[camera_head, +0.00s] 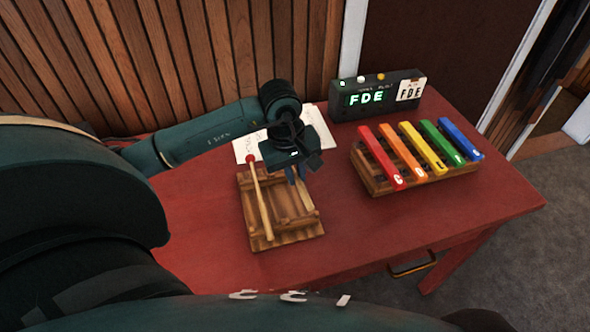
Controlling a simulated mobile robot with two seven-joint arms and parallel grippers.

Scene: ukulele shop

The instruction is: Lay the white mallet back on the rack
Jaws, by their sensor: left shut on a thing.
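The wooden rack (280,238) stands on the red table, left of its middle. A mallet with a red head (261,205) lies along the left side of the rack. My left gripper (297,178) points down over the rack's right half and is shut on a thin pale wooden handle (306,197), which I take to be the white mallet's. The handle slants over the rack's right side. The mallet's head is hidden by the gripper, and I cannot tell whether the handle touches the rack. My right gripper is out of view.
A xylophone with red, orange, yellow, green and blue bars (412,158) stands to the right on the red table (330,250). A black box showing FDE (372,98) is at the back. White paper (322,126) lies behind the rack. The table's front is clear.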

